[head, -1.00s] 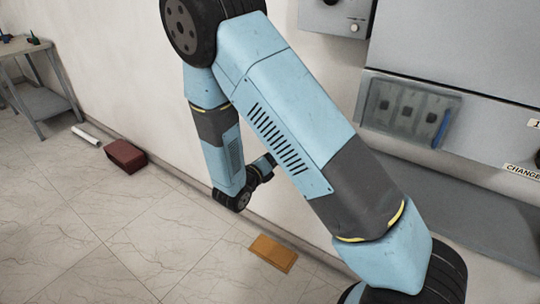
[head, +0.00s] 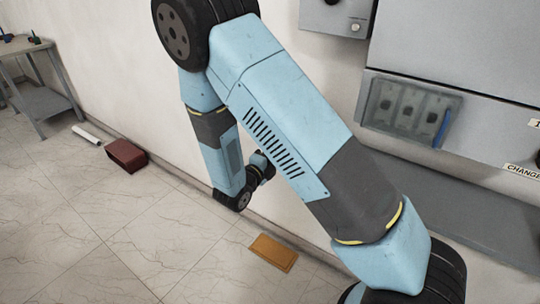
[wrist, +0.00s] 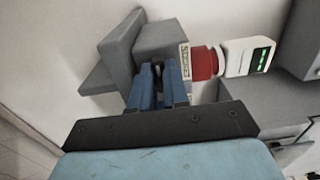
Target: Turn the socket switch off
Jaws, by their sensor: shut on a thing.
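In the wrist view my gripper (wrist: 158,92) has its blue fingers close together at a grey box-shaped fitting (wrist: 162,40) on the wall, which looks like the socket. The fingers are shut on a small dark part (wrist: 159,72) at the fitting's near side, apparently the switch. It is mostly hidden between the fingertips, so its position cannot be read.
Right of the fingers in the wrist view are a red cylindrical part (wrist: 203,63) and a white device with a green display (wrist: 247,57).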

